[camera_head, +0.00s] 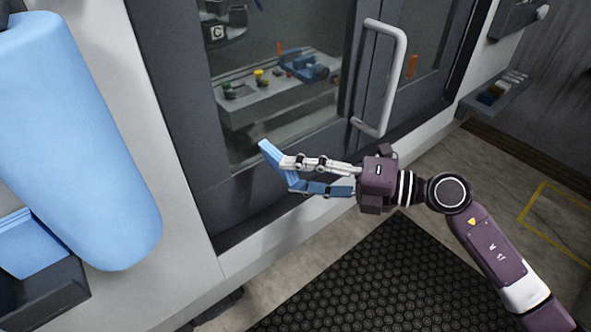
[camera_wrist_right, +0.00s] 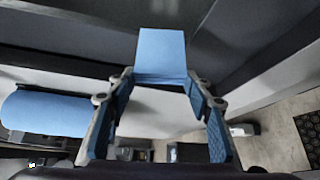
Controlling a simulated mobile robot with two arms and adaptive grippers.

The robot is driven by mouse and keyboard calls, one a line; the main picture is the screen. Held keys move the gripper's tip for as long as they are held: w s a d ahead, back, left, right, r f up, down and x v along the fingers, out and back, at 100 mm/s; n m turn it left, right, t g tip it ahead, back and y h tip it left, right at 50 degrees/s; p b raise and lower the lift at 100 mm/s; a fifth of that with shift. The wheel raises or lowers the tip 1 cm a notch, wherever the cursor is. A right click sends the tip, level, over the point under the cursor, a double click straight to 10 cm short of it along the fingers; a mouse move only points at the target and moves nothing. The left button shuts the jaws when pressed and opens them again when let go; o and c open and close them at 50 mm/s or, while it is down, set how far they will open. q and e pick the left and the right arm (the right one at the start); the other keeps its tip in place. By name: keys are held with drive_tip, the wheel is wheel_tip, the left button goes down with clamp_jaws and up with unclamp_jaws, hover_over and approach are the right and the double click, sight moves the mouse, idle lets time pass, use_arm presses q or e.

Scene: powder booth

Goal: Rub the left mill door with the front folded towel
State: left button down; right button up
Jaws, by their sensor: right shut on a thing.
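The blue folded towel (camera_head: 270,157) is held upright and tilted in my right gripper (camera_head: 290,174), whose fingers are shut on it. In the right wrist view the towel (camera_wrist_right: 162,52) stands out between the fingertips (camera_wrist_right: 160,78). The left mill door (camera_head: 215,205) is dark grey with a large window, and the towel is in front of its lower part. I cannot tell whether the towel touches the door. My left gripper is not in view.
A pale vertical handle (camera_head: 393,85) juts out from the doors, right of and above the gripper. A big blue roll (camera_head: 75,140) hangs at the left above a dark tray (camera_head: 55,295) with blue cloths. A black studded mat (camera_head: 370,285) lies on the floor.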

sight(280, 159)
drive_tip(key=shift+s+d+f, duration=0.1)
drive_tip(key=shift+s+d, duration=0.35)
drive_tip(key=shift+s, duration=0.1)
drive_tip(key=shift+s+d, duration=0.45)
drive_tip(key=shift+s, duration=0.2)
drive_tip(key=w+a, duration=0.1)
drive_tip(key=w, duration=0.1)
drive_tip(key=w+a+p, duration=0.1)
drive_tip(key=w+a, duration=0.1)
drive_tip(key=shift+w+a, duration=0.2)
drive_tip(key=shift+w, duration=0.15)
drive_tip(key=shift+w+a, duration=0.4)
drive_tip(key=shift+w, duration=0.1)
drive_tip(key=shift+w+a, duration=0.6)
drive_tip(key=shift+w, duration=0.25)
idle(0.4)
